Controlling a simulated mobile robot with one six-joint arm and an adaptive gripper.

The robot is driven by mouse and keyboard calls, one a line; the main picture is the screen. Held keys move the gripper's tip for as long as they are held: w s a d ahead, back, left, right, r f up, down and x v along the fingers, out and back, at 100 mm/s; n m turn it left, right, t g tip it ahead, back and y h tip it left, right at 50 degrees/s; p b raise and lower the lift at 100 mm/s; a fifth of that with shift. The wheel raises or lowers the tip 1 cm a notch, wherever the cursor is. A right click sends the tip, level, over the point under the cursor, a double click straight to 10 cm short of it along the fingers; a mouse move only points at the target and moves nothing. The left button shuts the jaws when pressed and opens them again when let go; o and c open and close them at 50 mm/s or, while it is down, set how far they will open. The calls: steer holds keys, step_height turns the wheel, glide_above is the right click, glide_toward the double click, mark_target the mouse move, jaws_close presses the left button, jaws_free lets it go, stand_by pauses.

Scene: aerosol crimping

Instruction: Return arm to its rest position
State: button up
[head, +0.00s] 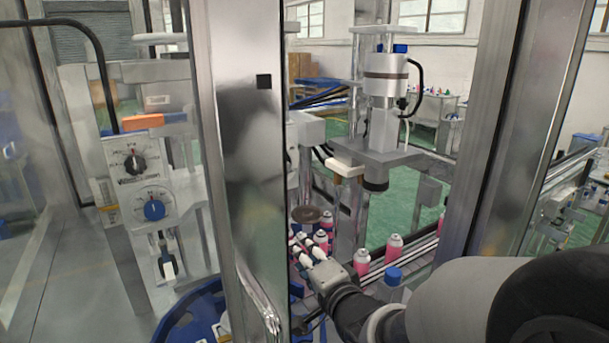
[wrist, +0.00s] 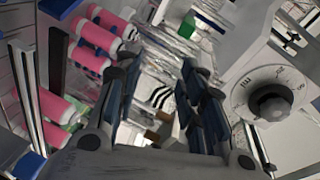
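My gripper (head: 309,246) reaches from the lower right into the machine in the head view, beside the conveyor with the pink cans. In the wrist view its two dark fingers (wrist: 158,75) stand apart, with no object held between them. My arm runs back to the lower right corner of the head view. Pink cans with silver tops stand near the gripper, one just right of it (head: 362,262) and another farther right (head: 393,247). Several pink cans show left of the fingers in the wrist view (wrist: 92,38).
A crimping head (head: 385,90) on a column stands behind the gripper. A metal frame post (head: 240,150) rises close on its left, and another post (head: 480,130) stands right. A dial panel (head: 140,180) is at left; a dial (wrist: 270,100) shows right in the wrist view.

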steer(key=s+d+n+g+h, duration=0.35)
steer(key=s+d+h, duration=0.25)
steer(key=s+d, duration=0.45)
steer(key=s+d+f+n+g, duration=0.1)
steer(key=s+d+n+g, duration=0.2)
steer(key=s, duration=0.7)
steer(key=s+d+f+n+g+h, duration=0.1)
steer(key=s+d+n+g, duration=0.1)
steer(key=s, duration=0.8)
steer(key=shift+d+f+n+g, duration=0.4)
steer(key=shift+n+g, duration=0.25)
steer(key=shift+s, duration=0.15)
